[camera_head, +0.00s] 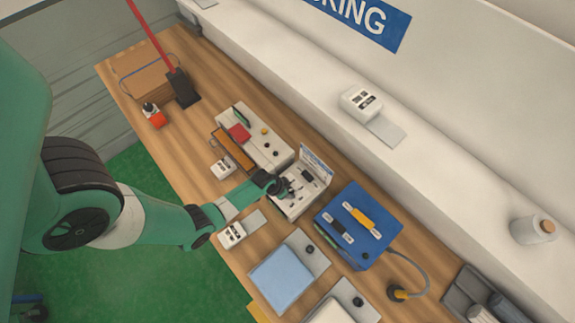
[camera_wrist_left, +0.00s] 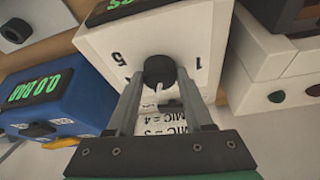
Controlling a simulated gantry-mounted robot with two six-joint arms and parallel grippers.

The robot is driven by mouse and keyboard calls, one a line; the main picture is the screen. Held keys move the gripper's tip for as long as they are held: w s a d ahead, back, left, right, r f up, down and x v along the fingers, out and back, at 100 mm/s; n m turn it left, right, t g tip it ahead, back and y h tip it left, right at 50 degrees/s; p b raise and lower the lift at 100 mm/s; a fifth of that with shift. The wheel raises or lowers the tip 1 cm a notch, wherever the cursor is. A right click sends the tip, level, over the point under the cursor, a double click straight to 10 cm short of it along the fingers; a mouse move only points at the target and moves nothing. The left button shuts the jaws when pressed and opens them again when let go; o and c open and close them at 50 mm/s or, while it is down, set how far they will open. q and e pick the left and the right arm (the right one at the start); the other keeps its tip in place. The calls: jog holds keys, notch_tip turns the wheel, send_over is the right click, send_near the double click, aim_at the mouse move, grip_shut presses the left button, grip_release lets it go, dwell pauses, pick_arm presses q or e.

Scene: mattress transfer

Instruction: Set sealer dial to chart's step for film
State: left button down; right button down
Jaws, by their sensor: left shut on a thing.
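The sealer (camera_head: 293,208) is a white box on the wooden bench, with an upright white chart card (camera_head: 318,166) with a blue header behind it. My left gripper (camera_head: 284,188) reaches over the sealer. In the left wrist view, its two fingers are shut on the sides of the black dial (camera_wrist_left: 159,70). A white pointer mark on the dial points towards the bottom of that view. The printed 5 and 1 appear upside down beside the dial. Chart lines ending in "MIC = 4" and "MIC = 3" (camera_wrist_left: 165,126) show partly between the fingers. My right gripper is not in view.
A blue box (camera_head: 345,240) stands right of the sealer; its display reads 0.0 BAR (camera_wrist_left: 35,88) in the wrist view. A white unit (camera_head: 262,142) with coloured buttons stands to the left. Small white label blocks (camera_head: 222,168) lie near the front.

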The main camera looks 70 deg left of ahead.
pick_arm(q)
jog(key=shift+n, duration=0.3)
jog(key=shift+d+n+y, duration=0.1)
jog(key=shift+n+y, duration=0.3)
jog(key=shift+n, duration=0.5)
jog(key=n, duration=0.2)
jog(key=n+g+y, duration=0.1)
jog(key=n, duration=0.1)
jog(key=shift+w+y, duration=0.1)
jog(key=shift+y, duration=0.2)
jog(key=shift+d+n+g+y+p, duration=0.1)
jog(key=shift+n+g+y+p, duration=0.35)
jog(key=shift+n, duration=1.15)
jog(key=shift+g+h, duration=0.25)
jog(key=shift+c, duration=1.5)
grip_release()
jog(key=shift+r+p, duration=0.1)
jog(key=shift+p, duration=0.2)
